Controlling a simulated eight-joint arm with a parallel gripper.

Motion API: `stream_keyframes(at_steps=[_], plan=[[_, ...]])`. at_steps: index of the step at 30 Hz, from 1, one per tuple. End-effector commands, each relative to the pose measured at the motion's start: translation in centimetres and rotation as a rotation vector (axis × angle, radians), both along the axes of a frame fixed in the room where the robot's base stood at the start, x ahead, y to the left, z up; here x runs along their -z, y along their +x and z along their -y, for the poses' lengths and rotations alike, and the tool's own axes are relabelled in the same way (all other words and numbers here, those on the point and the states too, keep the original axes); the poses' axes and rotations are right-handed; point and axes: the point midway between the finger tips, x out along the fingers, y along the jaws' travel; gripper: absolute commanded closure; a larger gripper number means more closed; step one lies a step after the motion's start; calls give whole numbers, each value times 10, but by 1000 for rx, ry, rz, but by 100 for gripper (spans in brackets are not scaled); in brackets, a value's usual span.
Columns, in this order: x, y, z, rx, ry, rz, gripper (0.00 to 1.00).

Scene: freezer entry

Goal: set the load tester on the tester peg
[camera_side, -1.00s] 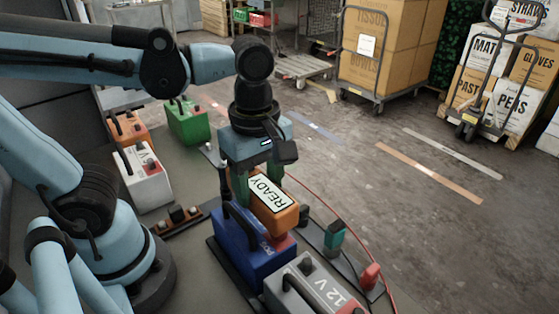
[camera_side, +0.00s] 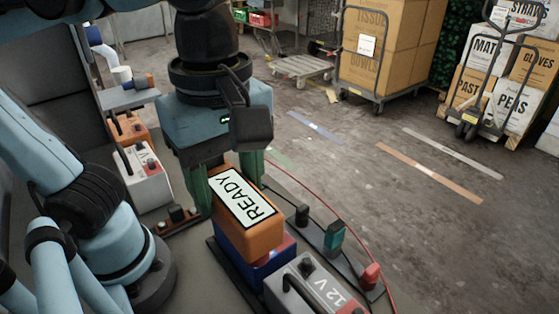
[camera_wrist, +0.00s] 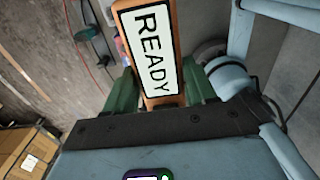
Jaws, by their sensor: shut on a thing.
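The load tester (camera_side: 246,205) is an orange block with a white label reading READY on its face. My gripper (camera_side: 228,178) is shut on it, with a green finger on each side, and it is tilted in the side view. The tester hangs above the blue battery (camera_side: 262,262) and hides most of it; I cannot tell the gap between them. In the wrist view the tester (camera_wrist: 148,50) sits between the green fingers of my gripper (camera_wrist: 160,92). I cannot make out the tester peg for certain in either view.
A grey 12 V battery (camera_side: 300,285) stands at the front. A white battery (camera_side: 146,178) and an orange one (camera_side: 128,130) stand at the left. Teal (camera_side: 334,238) and red (camera_side: 371,276) clamps sit at the bench's right edge by a red cable.

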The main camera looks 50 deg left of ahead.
Motion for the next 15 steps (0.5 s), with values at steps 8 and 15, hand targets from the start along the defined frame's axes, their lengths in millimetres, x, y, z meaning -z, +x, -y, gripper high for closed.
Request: stream_keyframes(at_steps=[8,15], plan=[[-10,-7,6,0,0,0,100],[-19,-7,6,-1,0,0,100]])
